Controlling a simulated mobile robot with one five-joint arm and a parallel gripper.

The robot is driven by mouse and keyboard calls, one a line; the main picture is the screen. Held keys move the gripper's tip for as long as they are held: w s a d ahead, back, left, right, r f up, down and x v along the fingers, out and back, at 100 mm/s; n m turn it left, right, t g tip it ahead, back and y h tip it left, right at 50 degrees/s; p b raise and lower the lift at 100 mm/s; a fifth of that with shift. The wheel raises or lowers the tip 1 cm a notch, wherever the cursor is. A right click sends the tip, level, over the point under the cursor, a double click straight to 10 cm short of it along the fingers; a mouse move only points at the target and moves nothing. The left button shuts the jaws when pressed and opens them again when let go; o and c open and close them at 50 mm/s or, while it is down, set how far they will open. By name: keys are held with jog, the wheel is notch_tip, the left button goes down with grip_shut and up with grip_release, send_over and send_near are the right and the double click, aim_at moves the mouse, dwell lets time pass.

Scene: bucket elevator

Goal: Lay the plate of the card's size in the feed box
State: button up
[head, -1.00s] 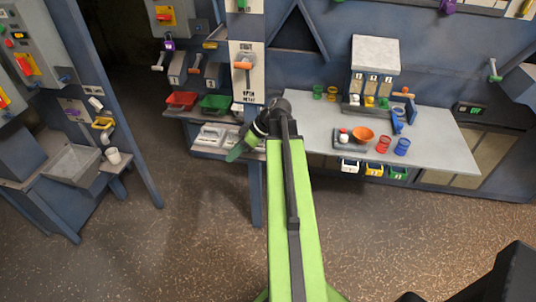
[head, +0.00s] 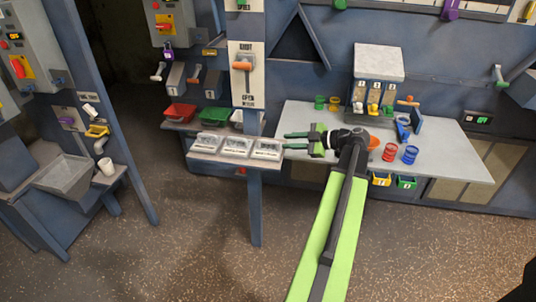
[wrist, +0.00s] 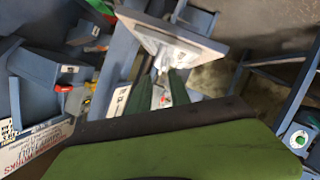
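Three pale plate-like pieces (head: 237,147) lie in a row on a narrow shelf left of the bench. Their sizes and any print are too small to read. My gripper (head: 286,141) is just right of the rightmost piece (head: 267,149), fingers pointing left, open with a visible gap and nothing seen between them. In the wrist view its dark green fingers (wrist: 160,88) stand apart, with a pale, tilted panel (wrist: 172,42) beyond them. A grey hopper-like box (head: 62,175) stands at the far left; I cannot tell whether it is the feed box. I cannot identify the card.
Red (head: 179,113) and green (head: 215,116) bins sit behind the shelf. A blue post (head: 256,205) stands in front. The bench (head: 455,160) at right holds an orange bowl (head: 373,143), red (head: 389,152) and blue (head: 410,154) cups. Open floor lies in front.

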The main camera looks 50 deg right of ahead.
aim_at(269, 141)
jog(key=x, duration=0.4)
jog(key=shift+b, duration=0.3)
jog(key=b+x, duration=0.2)
jog(key=x, duration=0.3)
jog(key=shift+d+f, duration=0.15)
jog(key=shift+f, duration=0.05)
grip_shut()
dwell(0.8)
